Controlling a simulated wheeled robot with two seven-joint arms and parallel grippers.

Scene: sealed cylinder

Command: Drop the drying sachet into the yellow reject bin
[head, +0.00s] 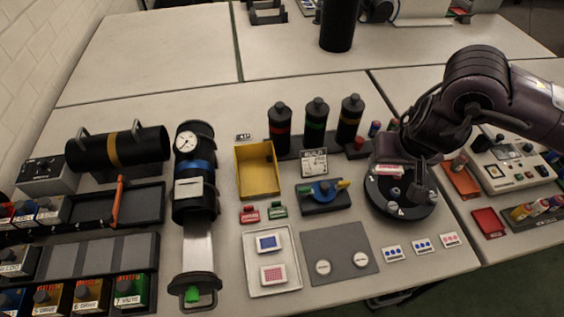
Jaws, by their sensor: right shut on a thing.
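My right gripper (403,178) comes in from the right and is low over a round black dish (398,212). It is shut on a small white packet with a red-pink marking (388,170), which looks like the drying sachet; the fingers are dark and partly hard to make out. The yellow reject bin (257,183) stands open left of the gripper, at mid-table, and its visible floor looks empty. Two similar white packets, one with a blue window (269,243) and one with a pink window (273,274), lie in a pale tray (291,286). My left gripper is not in view.
Three black bottles (316,125) stand behind, between bin and gripper. A grey mat (345,240) and three dotted cards (422,245) lie in front.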

